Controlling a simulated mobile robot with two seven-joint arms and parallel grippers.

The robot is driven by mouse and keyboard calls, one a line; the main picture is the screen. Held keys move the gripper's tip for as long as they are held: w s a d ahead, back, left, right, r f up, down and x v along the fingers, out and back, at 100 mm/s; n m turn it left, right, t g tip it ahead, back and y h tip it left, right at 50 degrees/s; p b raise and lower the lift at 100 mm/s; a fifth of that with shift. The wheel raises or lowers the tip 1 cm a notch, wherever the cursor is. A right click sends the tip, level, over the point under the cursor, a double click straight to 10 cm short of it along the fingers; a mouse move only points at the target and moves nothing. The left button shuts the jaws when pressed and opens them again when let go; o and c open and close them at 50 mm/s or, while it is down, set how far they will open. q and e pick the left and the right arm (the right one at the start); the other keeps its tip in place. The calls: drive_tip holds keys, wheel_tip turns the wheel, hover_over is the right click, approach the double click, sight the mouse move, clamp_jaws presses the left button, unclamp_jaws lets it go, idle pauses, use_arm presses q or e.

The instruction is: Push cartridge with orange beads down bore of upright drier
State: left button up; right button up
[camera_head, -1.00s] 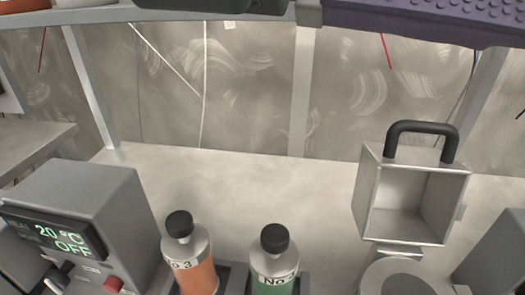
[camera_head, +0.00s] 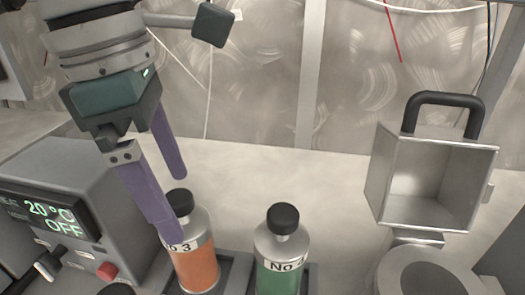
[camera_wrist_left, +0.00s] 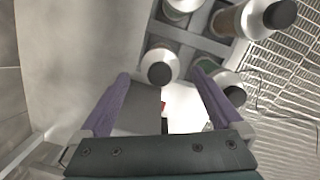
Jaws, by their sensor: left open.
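The cartridge with orange beads (camera_head: 195,266), marked No 3, stands upright in a dark rack, with a steel top and black knob. My left gripper (camera_head: 175,208) comes down from the upper left with its purple fingers apart. One finger passes in front of the cartridge's left side; I cannot tell whether it touches. In the left wrist view the open fingers (camera_wrist_left: 161,78) frame a black-knobbed steel top (camera_wrist_left: 161,58); its beads are hidden there. A steel cylinder with a round opening (camera_head: 428,277), likely the drier, stands at lower right, cut by the frame. My right gripper is not visible.
A green cartridge (camera_head: 281,255) stands right of the orange one. An open steel box with a black handle (camera_head: 432,180) sits behind the cylinder. A grey control unit (camera_head: 75,205) reading 20 °C OFF is at left. The pale bench (camera_head: 310,180) behind is clear.

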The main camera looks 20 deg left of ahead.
sight(191, 245)
use_arm(q)
drive_tip(key=f, duration=0.4)
drive_tip(key=shift+w+d, duration=0.15)
drive_tip(key=shift+d, duration=0.05)
drive_tip(key=shift+r, duration=0.1)
clamp_jaws()
idle(0.5)
